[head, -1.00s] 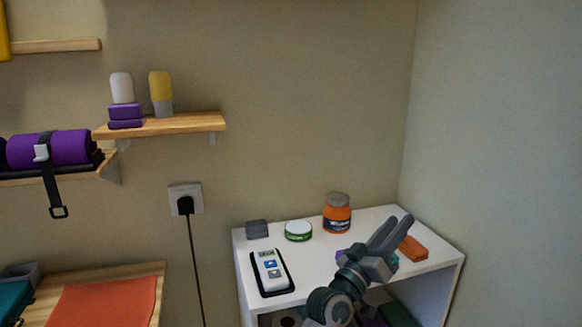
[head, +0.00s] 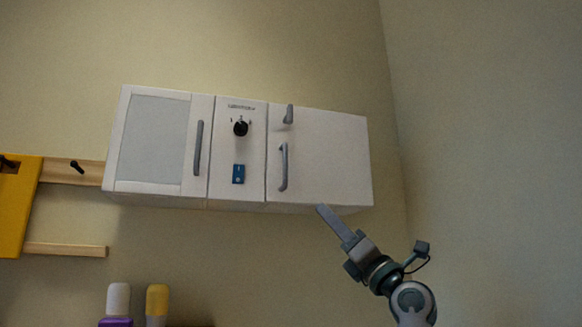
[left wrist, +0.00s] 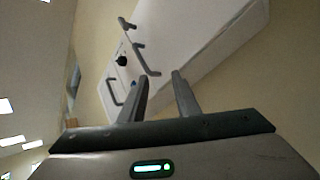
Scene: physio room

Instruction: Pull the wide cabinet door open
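A white wall cabinet (head: 237,185) hangs in the head view. Its right-hand plain door (head: 335,155) has a long upright grey handle (head: 284,166) near its left edge and a short grey handle (head: 289,115) above. Its left door (head: 155,140) has a grey panel and its own handle (head: 198,148). Both doors look shut. My left gripper (head: 322,211) is just below the right door's bottom edge in the picture, empty. The left wrist view shows its two fingers apart (left wrist: 160,76), with the right door's long handle (left wrist: 146,60) beyond them. My right gripper is not in view.
Between the doors is a panel with a black knob (head: 240,128) and a blue switch (head: 238,174). A side wall (head: 490,130) stands at the right. Bottles (head: 157,303) show at the bottom left, a yellow item (head: 20,205) at far left.

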